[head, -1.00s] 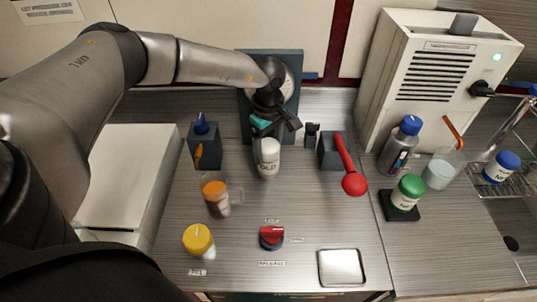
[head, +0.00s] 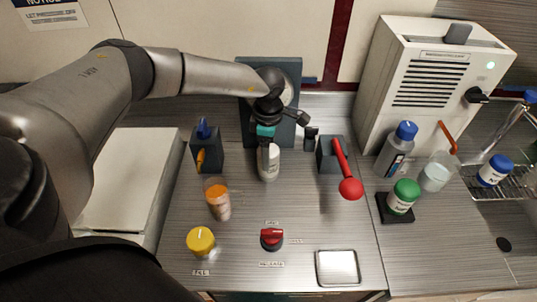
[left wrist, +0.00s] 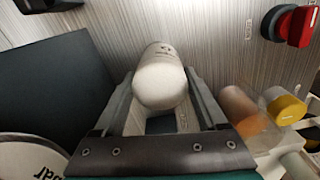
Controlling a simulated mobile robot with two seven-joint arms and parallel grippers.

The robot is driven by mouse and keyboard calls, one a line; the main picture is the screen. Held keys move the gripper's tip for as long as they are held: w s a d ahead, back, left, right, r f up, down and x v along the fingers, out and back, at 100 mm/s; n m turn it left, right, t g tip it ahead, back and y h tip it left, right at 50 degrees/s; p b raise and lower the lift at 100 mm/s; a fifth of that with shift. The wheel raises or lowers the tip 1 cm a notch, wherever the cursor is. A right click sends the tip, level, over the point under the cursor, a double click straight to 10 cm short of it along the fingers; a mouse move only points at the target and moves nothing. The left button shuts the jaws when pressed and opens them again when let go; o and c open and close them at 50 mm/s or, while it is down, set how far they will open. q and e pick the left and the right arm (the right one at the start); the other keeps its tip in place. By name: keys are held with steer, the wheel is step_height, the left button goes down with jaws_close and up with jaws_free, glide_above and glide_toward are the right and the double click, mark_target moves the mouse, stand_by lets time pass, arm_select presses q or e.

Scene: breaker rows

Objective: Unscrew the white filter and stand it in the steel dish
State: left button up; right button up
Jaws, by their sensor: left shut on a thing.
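The white filter (head: 269,163) hangs upright below the dark panel with the round gauge, in the head view. My left gripper (head: 266,155) is shut on it from above and behind, covering its upper part. In the left wrist view the filter (left wrist: 160,78) lies between the two fingers of the left gripper (left wrist: 163,88). I cannot tell whether its thread is still engaged. The steel dish (head: 338,267) lies empty at the front right of the bench. My right gripper is not in view.
A red knob (head: 271,239) sits in front. A red-handled tool (head: 346,175) leans from a dark holder on the right. Bench between filter and dish is mostly clear.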

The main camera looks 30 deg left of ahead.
arm_select(q)
steer(key=n+p, duration=0.2)
steer(key=n, duration=0.4)
steer(key=shift+r+p, duration=0.1)
steer(key=shift+p, duration=0.25)
steer(key=n+p, duration=0.2)
steer(key=n, duration=0.2)
steer(key=o, duration=1.2)
